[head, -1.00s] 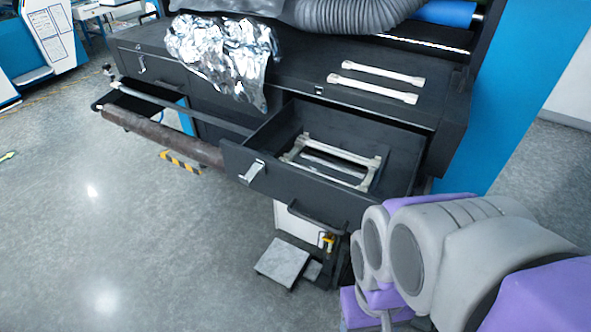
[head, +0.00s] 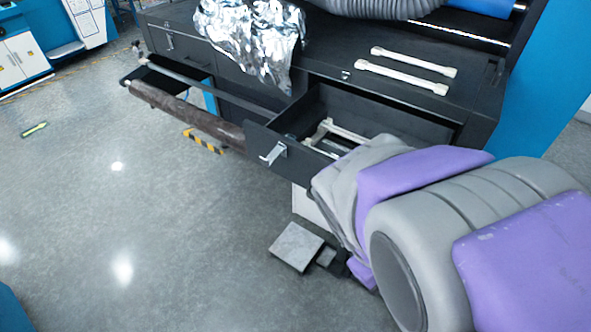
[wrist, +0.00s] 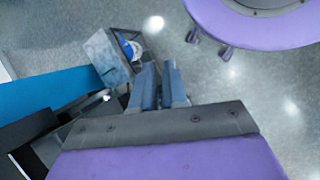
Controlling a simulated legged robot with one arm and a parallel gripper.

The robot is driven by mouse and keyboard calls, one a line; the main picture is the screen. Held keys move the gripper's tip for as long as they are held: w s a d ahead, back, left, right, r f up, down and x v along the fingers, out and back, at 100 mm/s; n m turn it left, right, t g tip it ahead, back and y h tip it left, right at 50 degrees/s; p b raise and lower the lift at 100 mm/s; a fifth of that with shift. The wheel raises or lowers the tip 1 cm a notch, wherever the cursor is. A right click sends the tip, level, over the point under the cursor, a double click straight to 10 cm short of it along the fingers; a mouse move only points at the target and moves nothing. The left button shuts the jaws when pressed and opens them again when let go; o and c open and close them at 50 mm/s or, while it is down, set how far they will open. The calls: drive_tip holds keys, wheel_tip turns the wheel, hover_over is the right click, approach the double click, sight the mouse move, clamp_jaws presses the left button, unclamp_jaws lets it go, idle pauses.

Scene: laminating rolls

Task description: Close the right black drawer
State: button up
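The right black drawer (head: 262,148) is pulled open from the black cabinet. Its front face carries a silver latch, and pale bar-shaped parts lie inside. My grey and purple arm covers the right part of the drawer and its front in the head view. My gripper is hidden behind the arm there. In the wrist view my gripper (wrist: 160,70) shows two bluish fingers close together with a narrow gap and nothing visible between them. I cannot tell whether the arm touches the drawer.
A left drawer (head: 150,77) is also open, with a dark brown roll (head: 185,115) in front of it. Crumpled foil (head: 255,40) hangs over the cabinet top, and two pale bars (head: 402,77) lie there. A grey pedal (head: 296,246) stands on the floor below. Floor at the left is clear.

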drive_tip(key=w+n+t+h, duration=0.1)
drive_tip(key=w+n, duration=0.1)
drive_tip(key=w, duration=0.1)
drive_tip(key=w+a+n+t+h, duration=0.1)
drive_tip(key=w+n, duration=0.1)
drive_tip(key=w+a+n+h, duration=0.1)
drive_tip(key=w+n+h, duration=0.1)
drive_tip(key=w, duration=0.1)
drive_tip(key=shift+w+a+f+n+t, duration=0.25)
drive_tip(key=shift+w+n+t, duration=0.05)
drive_tip(key=shift+n+t, duration=0.1)
clamp_jaws()
drive_tip(key=n+t, duration=1.1)
drive_tip(key=n, duration=0.5)
approach(299, 176)
drive_tip(key=shift+y, duration=0.3)
drive_tip(key=b+x, duration=0.3)
drive_tip(key=x, duration=0.2)
drive_tip(key=shift+w+d+f+b, duration=0.1)
drive_tip(key=shift+d+f+b, duration=0.2)
drive_tip(key=shift+b, duration=0.05)
drive_tip(key=shift+w+d, duration=0.35)
drive_tip(key=shift+w, duration=0.1)
drive_tip(key=shift+r, duration=0.1)
